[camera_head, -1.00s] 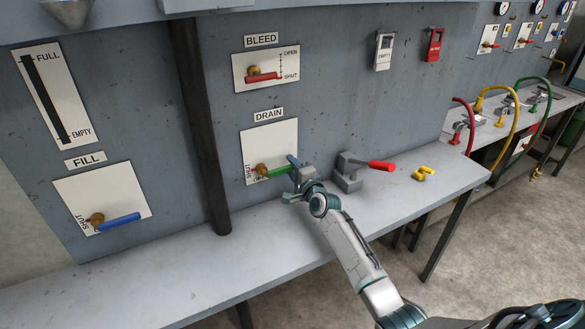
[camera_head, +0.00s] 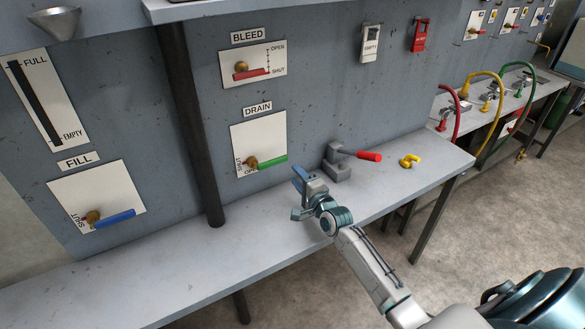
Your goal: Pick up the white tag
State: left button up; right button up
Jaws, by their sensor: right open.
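The white tag (camera_head: 371,44) hangs on the grey wall panel at the upper right, with "EMPTY" lettering on it. A red tag (camera_head: 420,36) hangs to its right. My right gripper (camera_head: 298,195) is open and empty above the bench, below and right of the drain valve's green handle (camera_head: 272,162). It is well below and left of the white tag and apart from it. My left gripper is not in view.
A dark vertical pipe (camera_head: 193,120) runs down the panel. Blue and red valve handles stick out at left.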

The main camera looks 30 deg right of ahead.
aim_at(369, 48)
jog(key=z, duration=1.35)
